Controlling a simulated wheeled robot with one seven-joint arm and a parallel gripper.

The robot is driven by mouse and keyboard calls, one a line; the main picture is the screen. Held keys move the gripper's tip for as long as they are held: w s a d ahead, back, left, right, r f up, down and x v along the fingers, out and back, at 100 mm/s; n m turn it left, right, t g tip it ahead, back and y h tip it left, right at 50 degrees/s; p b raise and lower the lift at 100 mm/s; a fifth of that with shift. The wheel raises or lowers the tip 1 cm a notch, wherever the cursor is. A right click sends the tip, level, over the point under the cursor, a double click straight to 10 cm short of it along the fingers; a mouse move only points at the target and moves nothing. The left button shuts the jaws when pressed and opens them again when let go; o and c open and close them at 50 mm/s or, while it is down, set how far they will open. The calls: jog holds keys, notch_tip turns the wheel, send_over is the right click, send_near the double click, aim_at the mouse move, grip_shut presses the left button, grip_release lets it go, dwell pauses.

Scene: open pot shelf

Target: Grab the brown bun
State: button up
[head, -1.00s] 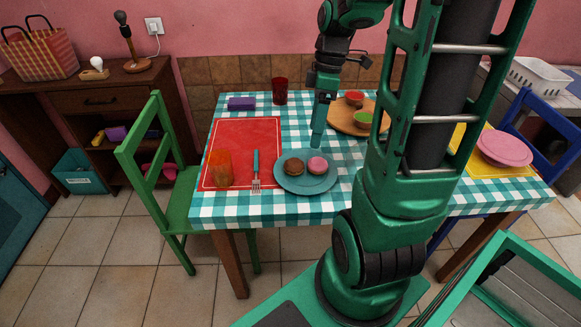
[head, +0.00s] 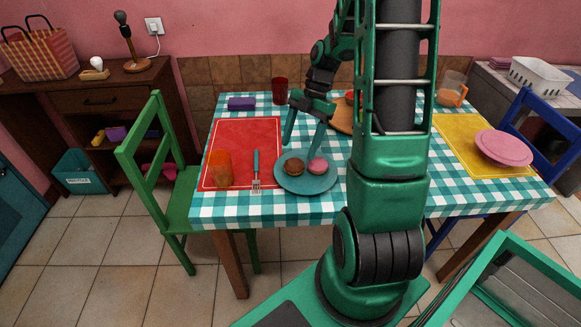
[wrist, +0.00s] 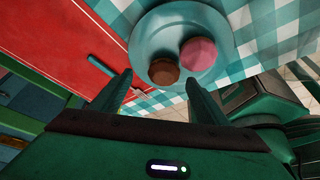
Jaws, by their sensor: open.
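The brown bun (head: 293,166) sits on the left part of a round teal plate (head: 305,186), close beside a pink bun (head: 317,165). My gripper (head: 302,146) is open and empty above the plate, its two fingers pointing down and spread apart. In the wrist view the brown bun (wrist: 164,71) shows beyond and between the two fingertips of my gripper (wrist: 160,78), apart from them. The pink bun (wrist: 198,53) is to its right in that view. Neither bun is held.
A fork (head: 256,170) and an orange cup (head: 221,168) are on the red mat (head: 243,131) left of the plate. A wooden board (head: 341,117) with a red-filled bowl stands behind, partly hidden by my arm. A dark red cup (head: 279,91) stands at the back.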

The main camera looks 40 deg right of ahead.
aim_at(295, 161)
jog(key=shift+s+a+x, duration=0.1)
jog(key=shift+s+x, duration=0.1)
jog(key=shift+x, duration=1.15)
jog(key=shift+s+a+x, duration=0.1)
jog(key=shift+s+x, duration=0.05)
jog(key=shift+x, duration=1.2)
jog(key=shift+r, duration=0.15)
jog(key=c, duration=1.1)
